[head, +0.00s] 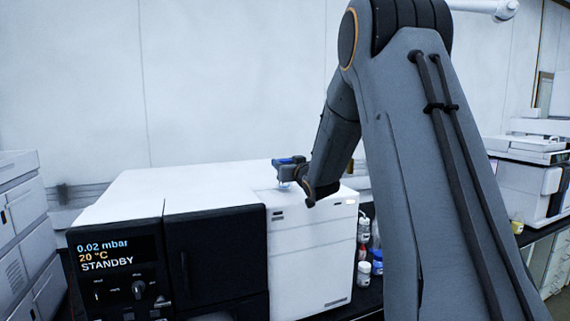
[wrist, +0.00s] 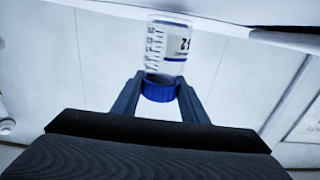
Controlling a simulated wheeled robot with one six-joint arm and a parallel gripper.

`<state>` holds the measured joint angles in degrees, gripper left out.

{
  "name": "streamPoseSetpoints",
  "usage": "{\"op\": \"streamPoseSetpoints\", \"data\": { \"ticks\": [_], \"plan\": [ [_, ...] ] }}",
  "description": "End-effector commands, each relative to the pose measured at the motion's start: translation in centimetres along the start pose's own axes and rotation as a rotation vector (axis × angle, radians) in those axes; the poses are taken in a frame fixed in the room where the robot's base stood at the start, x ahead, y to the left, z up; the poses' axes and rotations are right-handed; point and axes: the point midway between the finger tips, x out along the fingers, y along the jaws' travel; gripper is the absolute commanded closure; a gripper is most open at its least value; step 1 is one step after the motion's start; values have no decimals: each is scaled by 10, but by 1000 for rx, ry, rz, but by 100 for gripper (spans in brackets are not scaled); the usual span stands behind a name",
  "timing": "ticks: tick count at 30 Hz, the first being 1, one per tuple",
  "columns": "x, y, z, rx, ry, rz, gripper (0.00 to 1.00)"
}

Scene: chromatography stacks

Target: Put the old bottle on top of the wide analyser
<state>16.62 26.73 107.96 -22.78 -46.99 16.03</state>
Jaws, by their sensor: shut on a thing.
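The wide analyser (head: 200,186) is a long instrument with a white top, a dark front and a display, in the middle of the head view. My gripper (head: 287,162) is low over the right part of its top. In the wrist view my gripper (wrist: 160,80) is shut on the blue cap of a clear bottle (wrist: 168,45) with a printed label and graduation marks. The bottle's base is close to a white surface at the picture's top; I cannot tell whether they touch. In the head view only a little of the bottle shows under the gripper.
Several small bottles (head: 364,270) stand on the dark bench right of the analyser. Another white instrument (head: 20,235) stands at the left, and one (head: 530,180) at the far right beside a yellow-capped item (head: 517,226). The analyser's top is clear left of my gripper.

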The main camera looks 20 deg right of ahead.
Motion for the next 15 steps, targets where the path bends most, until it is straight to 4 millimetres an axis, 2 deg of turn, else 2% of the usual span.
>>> {"op": "streamPoseSetpoints", "data": {
  "ticks": [2,13,14,15],
  "plan": [
    [0,0,6,0,0,1,85],
    [0,1,11,-1,2,1,85],
    [0,1,11,-1,1,1,57],
    [0,1,11,-1,1,1,50]
  ]
}}
